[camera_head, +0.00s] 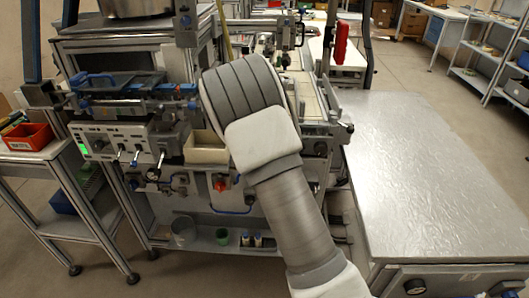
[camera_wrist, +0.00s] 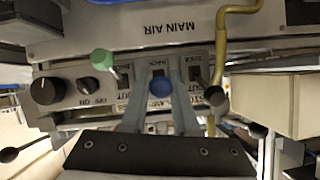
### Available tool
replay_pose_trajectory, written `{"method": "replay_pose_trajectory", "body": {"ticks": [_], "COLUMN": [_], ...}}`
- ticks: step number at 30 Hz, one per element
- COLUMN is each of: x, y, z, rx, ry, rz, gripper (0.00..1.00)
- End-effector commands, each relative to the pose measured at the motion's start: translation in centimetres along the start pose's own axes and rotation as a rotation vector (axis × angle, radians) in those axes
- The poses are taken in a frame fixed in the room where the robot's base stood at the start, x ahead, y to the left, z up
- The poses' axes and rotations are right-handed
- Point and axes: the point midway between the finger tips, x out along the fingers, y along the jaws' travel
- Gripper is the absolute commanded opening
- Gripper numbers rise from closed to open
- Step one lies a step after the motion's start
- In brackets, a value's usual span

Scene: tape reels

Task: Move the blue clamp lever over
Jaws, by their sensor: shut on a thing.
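The blue clamp lever (camera_wrist: 161,87) shows its round blue knob near the middle of the wrist view. My gripper (camera_wrist: 160,78) is shut on it, one grey finger on each side of the knob. The lever's shaft is hidden behind the knob. A green-knobbed lever (camera_wrist: 102,59) stands to the left, apart from the fingers. A dark-ended lever (camera_wrist: 214,96) stands close to the right finger. The head view does not show my fingers clearly; my arm fills its middle.
The control panel (camera_wrist: 62,72) carries a black dial (camera_wrist: 46,91) and upside-down labels. A yellow pipe (camera_wrist: 221,50) runs down right of the levers. A beige bin (camera_head: 205,147) hangs beside the panel in the head view. A bare grey table (camera_head: 430,180) lies at right.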

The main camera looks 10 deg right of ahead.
Motion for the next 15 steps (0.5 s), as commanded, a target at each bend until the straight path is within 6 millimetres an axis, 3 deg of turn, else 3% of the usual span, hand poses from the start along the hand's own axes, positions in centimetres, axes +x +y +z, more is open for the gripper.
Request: {"method": "replay_pose_trajectory", "body": {"ticks": [1, 15], "x": [-0.28, -0.31], "y": [-0.12, -0.26], "z": [-0.75, -1.21], "rx": [0.005, 0.015], "ry": [-0.031, -0.206], "rz": [0.006, 0.039], "gripper": [0.00, 0.00]}}
